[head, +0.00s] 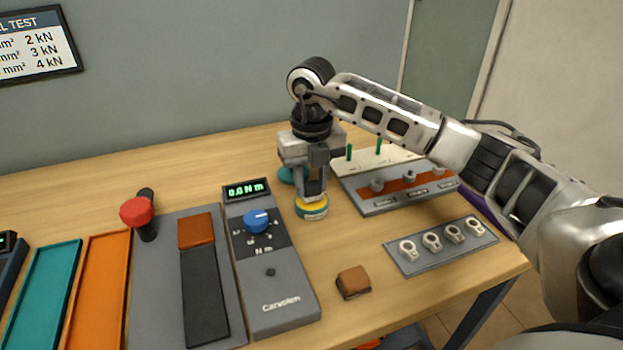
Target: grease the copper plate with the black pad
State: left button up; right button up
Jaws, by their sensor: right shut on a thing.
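My right gripper (314,193) points down over a small round yellow tin with a teal band (312,209). It is shut on a small dark thing, probably the black pad (316,187), mostly hidden by the fingers. Whether the pad touches the tin's contents I cannot tell. Another copper-coloured piece (196,230) sits at the top of a black strip on the grey board at the left. My left gripper is out of view.
A grey torque meter (272,295) with a blue knob stands left of the tin. A brown block (353,282) lies in front. A tray of ring lugs (440,262) is at the right. Teal (42,295) and orange (100,295) trays and a red-knobbed lever (138,212) are left.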

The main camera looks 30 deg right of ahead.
aim_at(311, 184)
jog(key=shift+f, duration=0.4)
jog(key=shift+f, duration=0.15)
dwell(1.0)
jog(key=shift+r+p, duration=2.55)
jog(key=shift+r, duration=1.1)
jog(key=shift+f, duration=0.1)
